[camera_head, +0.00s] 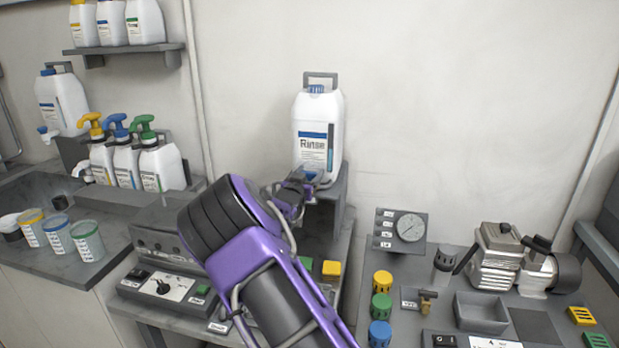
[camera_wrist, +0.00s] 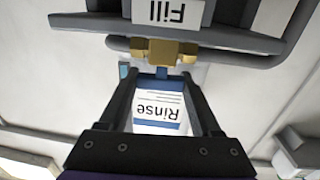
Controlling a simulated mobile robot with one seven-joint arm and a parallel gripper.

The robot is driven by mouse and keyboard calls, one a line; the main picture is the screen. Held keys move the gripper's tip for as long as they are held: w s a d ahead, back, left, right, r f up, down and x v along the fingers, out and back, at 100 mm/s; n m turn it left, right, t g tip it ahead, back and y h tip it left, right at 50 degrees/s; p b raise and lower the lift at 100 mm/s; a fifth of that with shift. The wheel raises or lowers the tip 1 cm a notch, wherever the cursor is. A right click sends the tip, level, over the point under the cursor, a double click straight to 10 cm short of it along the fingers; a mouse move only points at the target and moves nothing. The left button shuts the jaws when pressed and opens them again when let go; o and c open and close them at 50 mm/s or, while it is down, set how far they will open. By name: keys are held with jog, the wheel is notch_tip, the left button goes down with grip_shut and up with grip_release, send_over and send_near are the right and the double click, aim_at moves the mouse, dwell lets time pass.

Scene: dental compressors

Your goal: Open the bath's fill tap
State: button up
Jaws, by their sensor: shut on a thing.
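The fill tap (camera_wrist: 163,50) is a brass valve body on a grey pipe, under a white "Fill" label (camera_wrist: 168,12) in the wrist view, which is upside down. My gripper (camera_wrist: 160,74) is at the tap, its two dark fingers reaching to just below the brass body. It is shut on the tap, though the exact contact is hard to see. In the head view my gripper (camera_head: 300,184) is below the white Rinse canister (camera_head: 316,125), and my arm hides the tap and most of the bath there.
The Rinse canister stands on a grey stand (camera_head: 338,190). A control box (camera_head: 163,287) is at lower left. Pump bottles (camera_head: 125,165) stand at left.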

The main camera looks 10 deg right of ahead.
jog(key=shift+r+n+t+y+b, duration=0.1)
jog(key=shift+n+t+y+b, duration=0.2)
jog(key=shift+n+y+b, duration=0.5)
jog(key=shift+m, duration=0.3)
jog(key=o, duration=1.4)
jog(key=shift+s, duration=0.1)
jog(key=v, duration=1.7)
jog(key=shift+s, duration=0.15)
